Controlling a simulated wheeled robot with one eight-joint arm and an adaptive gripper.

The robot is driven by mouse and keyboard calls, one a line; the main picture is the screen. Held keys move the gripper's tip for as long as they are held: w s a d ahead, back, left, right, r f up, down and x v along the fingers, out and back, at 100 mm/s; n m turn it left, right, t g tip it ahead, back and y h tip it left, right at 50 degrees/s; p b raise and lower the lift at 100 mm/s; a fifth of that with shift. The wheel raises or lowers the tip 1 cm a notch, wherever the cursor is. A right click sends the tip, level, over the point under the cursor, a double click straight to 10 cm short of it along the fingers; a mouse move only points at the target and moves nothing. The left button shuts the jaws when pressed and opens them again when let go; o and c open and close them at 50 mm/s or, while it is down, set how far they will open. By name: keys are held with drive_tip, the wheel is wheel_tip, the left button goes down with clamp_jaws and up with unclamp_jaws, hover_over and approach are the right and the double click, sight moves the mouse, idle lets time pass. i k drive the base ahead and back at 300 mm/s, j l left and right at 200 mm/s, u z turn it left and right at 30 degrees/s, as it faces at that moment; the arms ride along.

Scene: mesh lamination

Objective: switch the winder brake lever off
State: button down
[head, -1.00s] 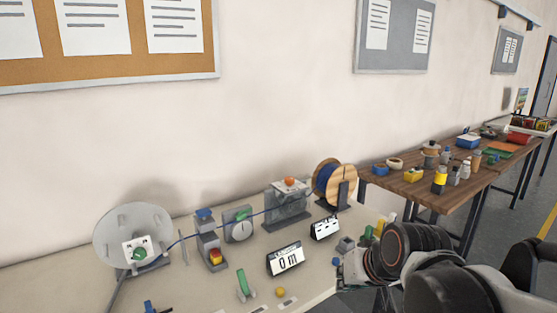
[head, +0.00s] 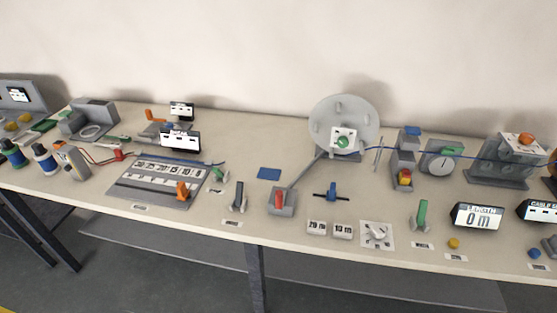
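The grey winder disc (head: 318,112) stands upright at the back of the bench, with a green knob (head: 343,142) on a white plate at its front. A long grey bar (head: 305,171) slants from a grey base with a red block (head: 282,201) up towards the disc. A green upright lever (head: 421,214) stands to the right, and a dark grey lever (head: 238,195) stands to the left. The labels are too small to read, so I cannot tell which one is the winder brake lever or its setting. My gripper is out of view.
The cream bench (head: 300,243) is crowded along its length. A blue-handled part (head: 331,193), a white rotary switch (head: 376,234) and a "0 m" display (head: 476,216) stand near its front. A grey lower shelf (head: 170,238) runs below. Floor shows in front at left.

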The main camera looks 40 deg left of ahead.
sight(239, 186)
drive_tip(key=u, duration=0.45)
drive_tip(key=j+u, duration=0.1)
drive_tip(key=u, duration=0.75)
drive_tip(key=i+u, duration=0.1)
drive_tip(key=u, duration=0.75)
drive_tip(key=i+j, duration=0.2)
drive_tip(key=i, duration=0.35)
drive_tip(key=i+j+u, duration=0.1)
drive_tip(key=i, duration=0.45)
drive_tip(key=j, duration=0.1)
